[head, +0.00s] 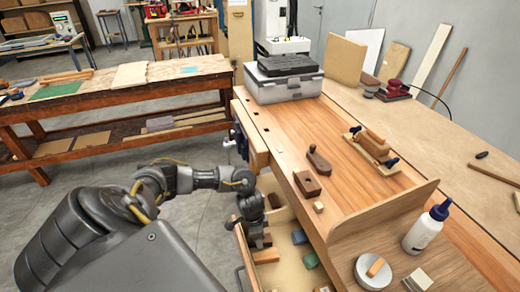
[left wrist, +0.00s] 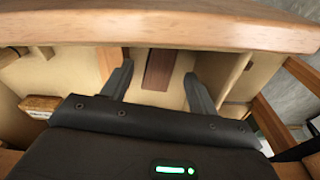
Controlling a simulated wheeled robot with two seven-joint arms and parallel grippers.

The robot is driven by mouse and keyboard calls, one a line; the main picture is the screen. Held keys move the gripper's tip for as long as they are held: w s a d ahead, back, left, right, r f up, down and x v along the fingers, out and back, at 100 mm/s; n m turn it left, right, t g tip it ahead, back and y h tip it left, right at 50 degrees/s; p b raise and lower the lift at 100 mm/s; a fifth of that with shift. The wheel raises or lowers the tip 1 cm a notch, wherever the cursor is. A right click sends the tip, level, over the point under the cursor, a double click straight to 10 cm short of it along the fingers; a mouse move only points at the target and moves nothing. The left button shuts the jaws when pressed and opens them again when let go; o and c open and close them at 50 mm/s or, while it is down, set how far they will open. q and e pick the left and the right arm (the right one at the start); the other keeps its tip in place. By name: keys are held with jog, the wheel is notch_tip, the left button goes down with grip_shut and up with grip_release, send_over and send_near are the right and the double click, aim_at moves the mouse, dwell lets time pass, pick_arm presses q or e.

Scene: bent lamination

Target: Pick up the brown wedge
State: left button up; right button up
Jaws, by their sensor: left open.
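My left gripper (head: 259,243) reaches down into the open drawer at the front of the workbench. In the left wrist view its two fingers (left wrist: 161,85) are spread apart. A dark brown wooden piece, which looks like the brown wedge (left wrist: 160,69), lies in the drawer between and beyond the fingertips, with a gap on both sides. Its far end is hidden under the bench edge. In the head view a brown piece (head: 267,240) shows beside the fingertips, mostly covered by the gripper. My right gripper is in neither view.
The bench edge (left wrist: 170,25) overhangs close to the gripper. A glue bottle (head: 425,228) stands at the right.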

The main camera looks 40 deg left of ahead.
pick_arm(q)
jog(key=shift+w+d+f, duration=0.1)
jog(key=shift+w+f, duration=0.1)
jog(key=shift+f, duration=1.05)
jog(key=shift+f, duration=0.25)
jog(key=c, duration=1.1)
jog(key=shift+r, duration=0.2)
notch_tip(320, 180, up, 18)
jog(key=p, duration=0.3)
jog(key=shift+r+p, duration=0.1)
jog(key=shift+p, duration=0.3)
